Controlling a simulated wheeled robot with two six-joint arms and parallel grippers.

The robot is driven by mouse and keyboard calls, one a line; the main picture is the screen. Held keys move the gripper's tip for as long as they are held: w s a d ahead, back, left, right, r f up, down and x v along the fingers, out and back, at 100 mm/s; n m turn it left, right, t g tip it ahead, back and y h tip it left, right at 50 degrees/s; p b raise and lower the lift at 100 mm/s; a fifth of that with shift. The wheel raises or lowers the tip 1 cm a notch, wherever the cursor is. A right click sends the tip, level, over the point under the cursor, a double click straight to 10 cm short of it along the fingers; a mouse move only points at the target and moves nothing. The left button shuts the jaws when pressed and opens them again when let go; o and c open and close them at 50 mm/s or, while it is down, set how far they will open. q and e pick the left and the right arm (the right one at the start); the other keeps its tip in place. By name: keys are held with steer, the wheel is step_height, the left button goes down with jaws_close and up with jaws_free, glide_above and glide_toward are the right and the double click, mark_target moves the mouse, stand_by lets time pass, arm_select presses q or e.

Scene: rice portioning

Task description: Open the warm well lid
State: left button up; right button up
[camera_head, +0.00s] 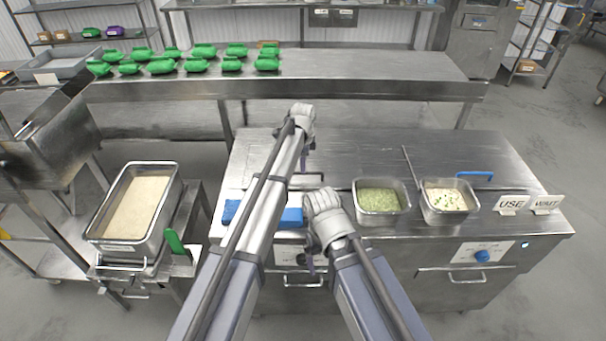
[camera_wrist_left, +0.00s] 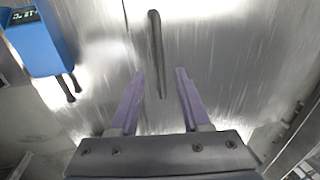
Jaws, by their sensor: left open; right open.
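The warm well lid looks like a flat brushed-steel panel (camera_wrist_left: 105,95) in the left wrist view. Its dark bar handle (camera_wrist_left: 156,50) stands out from it, with its lower end between my left fingertips. My left gripper (camera_wrist_left: 155,72) is open, with a purple finger on either side of the handle's line and a gap to each. In the head view my left gripper (camera_head: 306,150) is over the left part of the steel counter, its fingers mostly hidden by the wrist. My right gripper (camera_head: 310,262) is lower, near the counter's front edge, open.
A blue device with a display (camera_wrist_left: 42,40) lies left of the handle. Pans of green food (camera_head: 378,199) and white food (camera_head: 447,200) sit in the counter at right. A rice pan (camera_head: 172,190) stands at left. Green bundles (camera_head: 160,68) line the back shelf.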

arm_select(q)
steer(key=f+b, duration=0.1)
steer(key=f, duration=0.1)
steer(key=w+f+b, duration=0.1)
steer(key=f+b, duration=0.1)
steer(key=shift+f, duration=0.1)
steer(key=shift+s, duration=0.1)
steer(key=shift+c, duration=0.2)
jaws_close()
stand_by(1.0)
